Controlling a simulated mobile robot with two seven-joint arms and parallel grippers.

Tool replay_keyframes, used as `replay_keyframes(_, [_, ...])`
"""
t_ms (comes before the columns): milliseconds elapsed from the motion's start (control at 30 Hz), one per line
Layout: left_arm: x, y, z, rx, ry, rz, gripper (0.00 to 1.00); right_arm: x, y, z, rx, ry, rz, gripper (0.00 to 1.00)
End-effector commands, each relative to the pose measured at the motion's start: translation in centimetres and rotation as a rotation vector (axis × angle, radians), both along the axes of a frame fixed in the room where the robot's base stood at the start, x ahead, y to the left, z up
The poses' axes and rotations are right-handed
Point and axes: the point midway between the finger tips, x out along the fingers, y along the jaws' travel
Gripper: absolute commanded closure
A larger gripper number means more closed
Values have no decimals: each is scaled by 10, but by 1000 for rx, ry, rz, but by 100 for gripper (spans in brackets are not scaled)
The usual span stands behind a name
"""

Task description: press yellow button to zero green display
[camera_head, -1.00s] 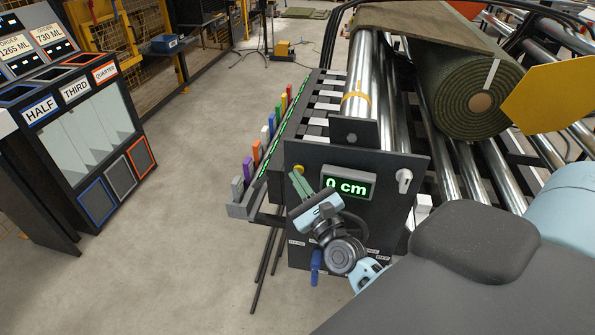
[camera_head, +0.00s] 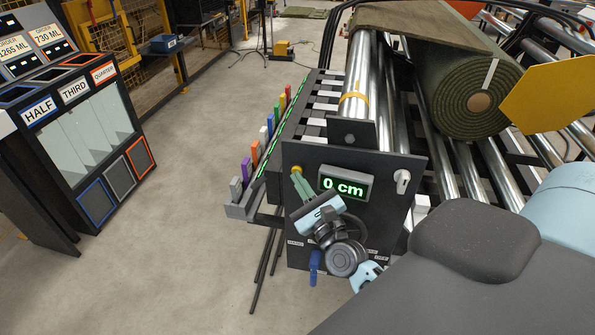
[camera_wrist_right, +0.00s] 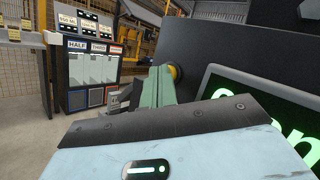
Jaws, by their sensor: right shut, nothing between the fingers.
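The green display (camera_head: 346,187) on the dark control panel (camera_head: 379,167) reads "0 cm". It is partly cut off in the wrist view (camera_wrist_right: 250,112). The small round yellow button (camera_head: 296,169) sits on the panel left of the display. In the wrist view, the yellow button (camera_wrist_right: 177,72) shows just beyond my fingers, partly hidden. My right gripper (camera_head: 298,177) has green fingers, shut and empty, with their tips at the button; I cannot tell whether they touch it. My left gripper is not in view.
A white knob (camera_head: 402,180) is on the panel's right side, and a blue handle (camera_head: 315,262) hangs low. Rollers with a turf roll (camera_head: 478,95) stand behind. A bin cabinet (camera_head: 78,120) is at the left, with bare floor (camera_head: 190,190) between.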

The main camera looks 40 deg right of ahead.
Motion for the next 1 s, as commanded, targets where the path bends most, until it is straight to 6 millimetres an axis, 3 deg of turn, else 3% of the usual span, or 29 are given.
replay_keyframes(467, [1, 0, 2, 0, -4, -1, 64, -5, 7, -1, 4, 3, 6, 100])
replay_keyframes(1000, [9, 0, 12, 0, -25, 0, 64, -33, 41, -1, 4, 4, 7, 100])
